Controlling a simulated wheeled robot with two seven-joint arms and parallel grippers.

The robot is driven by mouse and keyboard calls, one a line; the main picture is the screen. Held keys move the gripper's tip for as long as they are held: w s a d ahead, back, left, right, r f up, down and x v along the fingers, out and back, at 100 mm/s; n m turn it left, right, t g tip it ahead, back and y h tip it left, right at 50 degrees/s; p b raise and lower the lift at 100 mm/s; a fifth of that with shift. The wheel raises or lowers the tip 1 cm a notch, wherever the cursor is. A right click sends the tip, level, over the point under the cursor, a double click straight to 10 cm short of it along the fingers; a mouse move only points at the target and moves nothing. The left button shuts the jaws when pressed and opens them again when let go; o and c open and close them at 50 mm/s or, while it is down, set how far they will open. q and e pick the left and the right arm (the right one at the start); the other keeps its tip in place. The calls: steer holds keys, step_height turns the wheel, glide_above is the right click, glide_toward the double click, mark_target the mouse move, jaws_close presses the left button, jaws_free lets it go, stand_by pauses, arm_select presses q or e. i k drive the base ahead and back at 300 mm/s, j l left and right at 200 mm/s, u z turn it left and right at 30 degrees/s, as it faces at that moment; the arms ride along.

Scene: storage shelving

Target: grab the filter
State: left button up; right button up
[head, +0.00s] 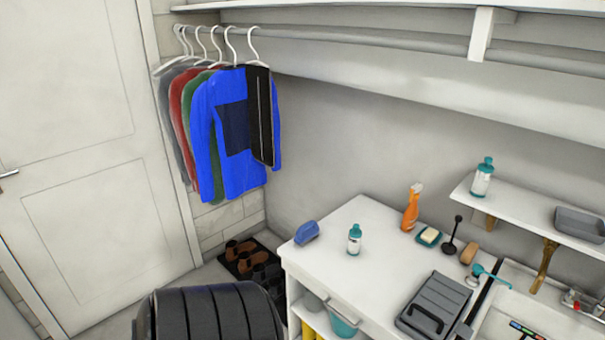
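I cannot tell for certain which thing is the filter. A flat dark grey ribbed piece with a black handle (435,303) lies on the right part of the white counter (345,215), near the sink edge; it could be the filter. Nothing touches it from above. Neither of my grippers shows in the head view, so their state is hidden.
The counter holds a blue brush-like thing (306,232), a white bottle (354,239), an orange spray bottle (411,208), and a soap dish (428,237). A large black ribbed object (210,315) stands in front at lower left. Clothes (228,130) hang behind.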

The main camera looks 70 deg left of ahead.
mark_target(354, 234)
steer(key=j+u, duration=0.1)
steer(key=u, duration=1.6)
